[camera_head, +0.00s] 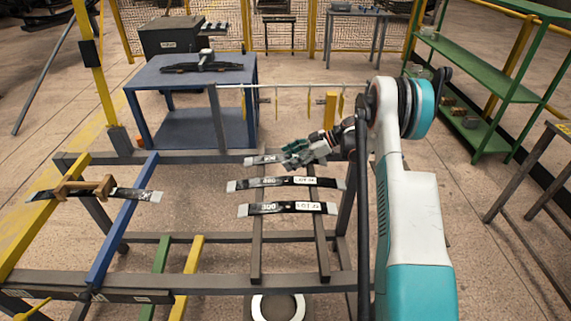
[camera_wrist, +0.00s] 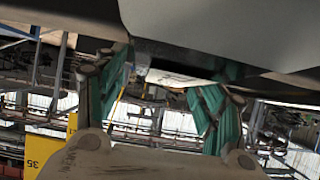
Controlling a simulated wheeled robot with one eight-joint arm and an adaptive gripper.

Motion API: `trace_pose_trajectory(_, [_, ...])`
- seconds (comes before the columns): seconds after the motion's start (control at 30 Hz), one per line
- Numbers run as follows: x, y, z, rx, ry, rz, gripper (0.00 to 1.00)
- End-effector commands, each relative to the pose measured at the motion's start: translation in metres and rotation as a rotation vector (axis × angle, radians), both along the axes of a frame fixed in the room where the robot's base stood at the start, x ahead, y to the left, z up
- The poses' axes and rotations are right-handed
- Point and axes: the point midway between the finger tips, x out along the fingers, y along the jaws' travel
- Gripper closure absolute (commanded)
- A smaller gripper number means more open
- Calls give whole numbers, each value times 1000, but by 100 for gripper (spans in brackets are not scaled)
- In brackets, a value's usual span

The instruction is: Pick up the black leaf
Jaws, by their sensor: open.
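Several black leaves with pale ends lie across the grey rack. The farthest leaf (camera_head: 262,160) is partly hidden by my gripper (camera_head: 292,155). The middle leaf (camera_head: 284,183) and the nearest leaf (camera_head: 285,208) lie in front of it, with white labels. Another black leaf (camera_head: 140,195) lies at the left on the yellow and blue bars. My gripper is open at the farthest leaf's right part. In the wrist view, its green fingers (camera_wrist: 165,88) stand apart, with a dark edge and a pale patch between or behind them. I cannot tell whether they touch the leaf.
A wooden handle-like piece (camera_head: 84,187) sits on the left leaf. Behind the rack, a thin horizontal rail (camera_head: 280,86) carries yellow hangers. A blue table (camera_head: 185,75) stands behind left, and green shelves (camera_head: 480,65) stand at the right.

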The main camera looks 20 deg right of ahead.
Motion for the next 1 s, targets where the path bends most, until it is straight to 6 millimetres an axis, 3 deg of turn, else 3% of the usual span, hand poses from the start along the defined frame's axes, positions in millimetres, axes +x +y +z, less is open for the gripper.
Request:
trace_pose_trajectory(0.23, [1, 3, -1, 0, 0, -1, 37])
trace_pose_trajectory(0.53, [1, 3, -1, 0, 0, -1, 100])
trace_pose_trajectory(0.83, [1, 3, 1, 2, -1, -1, 100])
trace_pose_trajectory(1.0, [2, 3, 16, 2, -1, -1, 100])
